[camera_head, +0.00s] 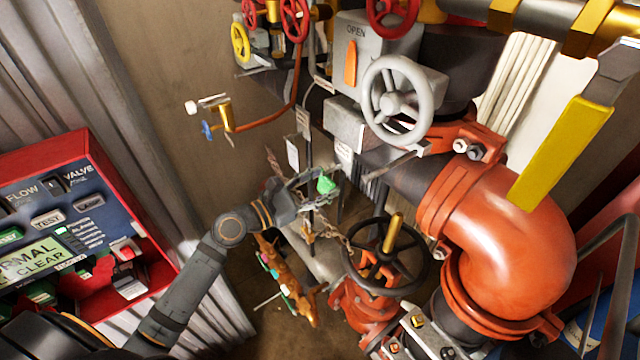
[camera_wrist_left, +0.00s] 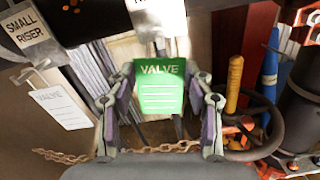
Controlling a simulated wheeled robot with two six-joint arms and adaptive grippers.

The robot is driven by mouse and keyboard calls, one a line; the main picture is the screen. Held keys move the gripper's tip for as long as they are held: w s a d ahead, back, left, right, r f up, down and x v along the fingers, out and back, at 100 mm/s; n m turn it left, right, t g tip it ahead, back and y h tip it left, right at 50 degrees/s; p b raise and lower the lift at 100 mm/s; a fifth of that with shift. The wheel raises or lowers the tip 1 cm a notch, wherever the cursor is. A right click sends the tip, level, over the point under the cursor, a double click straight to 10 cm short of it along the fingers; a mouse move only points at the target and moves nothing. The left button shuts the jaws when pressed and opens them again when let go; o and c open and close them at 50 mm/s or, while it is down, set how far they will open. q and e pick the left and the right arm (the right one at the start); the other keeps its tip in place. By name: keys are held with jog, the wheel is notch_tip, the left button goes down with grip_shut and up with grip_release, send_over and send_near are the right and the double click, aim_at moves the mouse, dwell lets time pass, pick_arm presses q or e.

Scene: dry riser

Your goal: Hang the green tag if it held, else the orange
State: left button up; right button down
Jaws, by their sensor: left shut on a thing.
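The green tag (camera_head: 326,185) is held by my left gripper (camera_head: 312,188), out in front of the pipework. In the left wrist view the green tag (camera_wrist_left: 160,92) sits upright between the two fingers, its face reading "VALVE" with lines below. My left gripper (camera_wrist_left: 162,100) is shut on it. I cannot make out an orange tag for certain. The red panel (camera_head: 100,160) at left has a lit green-white screen (camera_head: 38,252), partly cut off, whose text ends in "RMAL" and "CLEAR". My right gripper is not in view.
White tags hang behind the gripper, one (camera_wrist_left: 62,108) reading "VALVE", below a "SMALL RISER" plate (camera_wrist_left: 30,32). A chain (camera_head: 328,234) runs to a black handwheel (camera_head: 420,262). A grey handwheel (camera_head: 372,92) and large orange pipe (camera_head: 515,235) crowd the right.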

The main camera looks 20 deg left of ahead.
pick_arm(q)
jog(key=shift+w, duration=0.1)
jog(key=o, duration=0.8)
jog(key=shift+o, duration=0.2)
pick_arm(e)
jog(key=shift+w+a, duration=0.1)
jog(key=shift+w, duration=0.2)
pick_arm(q)
jog(key=shift+r, duration=0.15)
notch_tip(320, 180, up, 10)
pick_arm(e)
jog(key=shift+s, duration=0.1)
